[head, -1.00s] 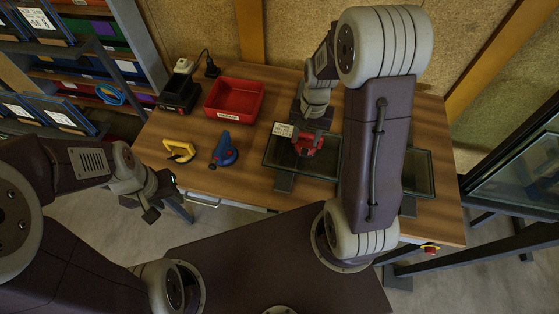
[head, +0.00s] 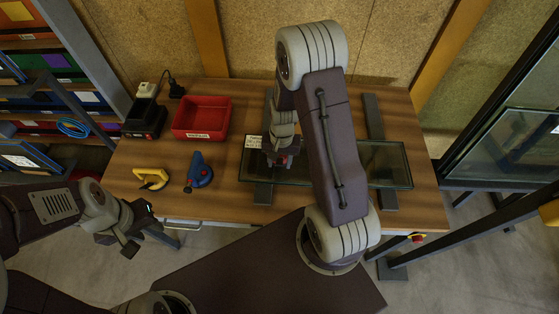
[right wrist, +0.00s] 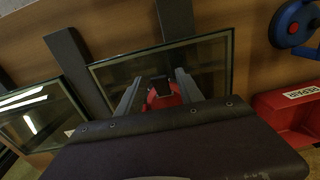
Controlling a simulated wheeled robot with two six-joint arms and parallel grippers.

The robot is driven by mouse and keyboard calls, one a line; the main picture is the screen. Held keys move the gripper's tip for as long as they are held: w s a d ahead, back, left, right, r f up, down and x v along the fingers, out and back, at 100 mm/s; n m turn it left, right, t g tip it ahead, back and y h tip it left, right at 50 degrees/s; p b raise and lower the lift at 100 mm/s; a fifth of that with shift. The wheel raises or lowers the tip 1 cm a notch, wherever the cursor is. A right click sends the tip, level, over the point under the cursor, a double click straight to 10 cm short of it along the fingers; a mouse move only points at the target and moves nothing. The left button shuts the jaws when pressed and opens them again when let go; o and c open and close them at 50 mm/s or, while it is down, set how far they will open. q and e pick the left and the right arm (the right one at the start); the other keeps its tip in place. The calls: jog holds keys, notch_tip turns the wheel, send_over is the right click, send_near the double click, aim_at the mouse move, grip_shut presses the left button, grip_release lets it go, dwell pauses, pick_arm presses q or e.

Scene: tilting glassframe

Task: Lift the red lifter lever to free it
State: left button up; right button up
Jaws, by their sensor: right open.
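The red lifter (head: 284,162) is on the glass pane (head: 390,165), near its left part. My right gripper (head: 277,152) is over it and hides most of it, lever included, in the head view. In the right wrist view the red lifter (right wrist: 163,97) shows between the two spread fingers of my right gripper (right wrist: 158,92), with a dark part on it. I cannot tell whether the fingers touch it. My left gripper (head: 122,238) hangs at the left, off the table's front edge, away from the lifter. Its jaw opening is unclear.
A blue lifter (head: 199,172) and a yellow-handled tool (head: 151,178) lie left of the pane. A red bin (head: 202,117) and a dark charger (head: 145,120) stand behind them. Dark rails (head: 376,125) run under the pane. A glass frame (head: 510,150) stands at the right.

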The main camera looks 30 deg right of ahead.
grip_shut()
jog(key=shift+w+d+r+g+y+p, duration=0.2)
jog(key=shift+r+g+y+p, duration=0.25)
jog(key=shift+p, duration=0.55)
jog(key=shift+w+d+g+p, duration=0.1)
jog(key=shift+w+g+p, duration=0.2)
jog(key=shift+g, duration=0.15)
jog(key=shift+s+f, duration=0.1)
jog(key=shift+f, duration=0.05)
grip_release()
